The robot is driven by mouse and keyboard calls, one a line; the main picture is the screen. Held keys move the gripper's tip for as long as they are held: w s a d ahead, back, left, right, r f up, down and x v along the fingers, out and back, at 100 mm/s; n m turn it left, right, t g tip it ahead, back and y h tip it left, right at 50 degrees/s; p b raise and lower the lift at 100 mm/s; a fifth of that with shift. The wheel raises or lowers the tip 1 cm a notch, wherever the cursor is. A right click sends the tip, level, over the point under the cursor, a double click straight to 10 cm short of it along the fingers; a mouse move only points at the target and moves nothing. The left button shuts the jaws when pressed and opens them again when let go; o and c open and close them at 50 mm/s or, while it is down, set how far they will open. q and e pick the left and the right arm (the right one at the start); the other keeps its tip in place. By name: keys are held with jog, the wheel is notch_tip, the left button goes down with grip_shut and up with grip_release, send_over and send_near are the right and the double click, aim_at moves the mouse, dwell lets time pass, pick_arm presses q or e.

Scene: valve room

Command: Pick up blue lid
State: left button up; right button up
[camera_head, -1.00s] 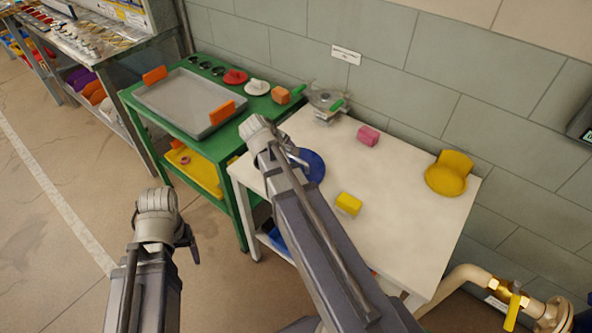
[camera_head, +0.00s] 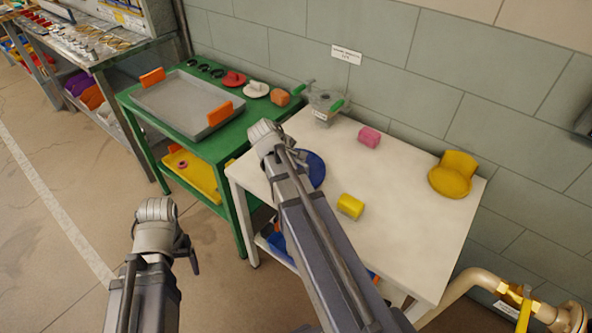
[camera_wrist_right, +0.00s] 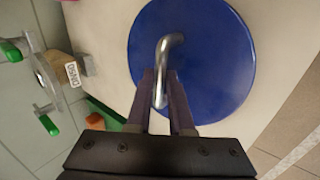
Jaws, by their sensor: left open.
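The blue lid (camera_head: 316,172) is a round disc on the white table, partly hidden behind my right arm in the head view. In the right wrist view the lid (camera_wrist_right: 220,65) shows from above with a bent metal handle (camera_wrist_right: 170,45). My right gripper (camera_wrist_right: 162,75) has its two fingers close on either side of the handle, with the bar filling the gap, so it looks shut on it. In the head view my right gripper (camera_head: 298,157) is mostly hidden by its wrist. My left gripper (camera_head: 193,262) hangs empty over the floor, apart from the tables.
The white table (camera_head: 400,215) also bears a yellow block (camera_head: 350,206), a pink block (camera_head: 369,137), a yellow rounded piece (camera_head: 452,177) and a metal device with green handles (camera_head: 325,103). A green table (camera_head: 190,145) with a grey tray (camera_head: 185,105) adjoins it at left. A wall stands behind.

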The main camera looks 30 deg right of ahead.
grip_shut()
dwell(0.9)
